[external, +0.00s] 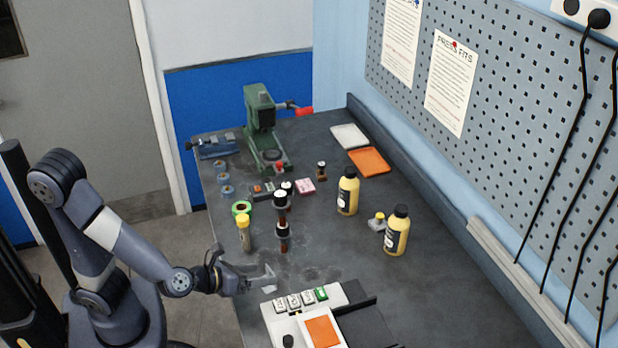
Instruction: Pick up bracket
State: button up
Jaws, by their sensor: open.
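A small pale grey angled piece, which looks like the bracket (269,288), is at the near left edge of the dark bench in the external view. My gripper (262,277) reaches in low from the left, with its fingertips right at this piece. The gripper is open. The fingers and the piece overlap in the picture, so I cannot tell whether they touch or whether the piece lies between the fingers.
A white panel with several labelled buttons (300,299) stands close right of my gripper. A yellow-capped tube (244,233) and dark-topped brown bottles (283,238) stand behind it. A green press (262,125) is at the back. The bench's right middle (420,285) is clear.

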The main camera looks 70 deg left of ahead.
aim_at(270, 273)
jog(key=s+m, duration=0.1)
jog(key=s+a+f+m, duration=0.1)
jog(key=m, duration=0.1)
jog(key=s+a+m, duration=0.1)
jog(key=shift+s+a+f+y, duration=0.1)
jog(key=shift+f+y, duration=0.2)
jog(key=shift+y, duration=0.1)
jog(key=shift+w+a+f+b, duration=0.1)
jog(key=shift+w+f+b, duration=0.15)
jog(key=shift+b, duration=0.1)
jog(key=b+x, duration=0.1)
jog(key=x, duration=0.3)
jog(key=shift+w+f, duration=0.1)
jog(key=shift+w, duration=0.3)
jog(key=shift+f+b+x, duration=0.15)
jog(key=shift+b+x, duration=0.05)
jog(key=shift+x, duration=1.1)
jog(key=shift+f+b+x, duration=0.15)
jog(key=shift+x, duration=1.15)
jog(key=shift+s, duration=0.1)
jog(key=shift+c, duration=0.5)
jog(key=c, duration=1)
jog(key=shift+o, duration=0.2)
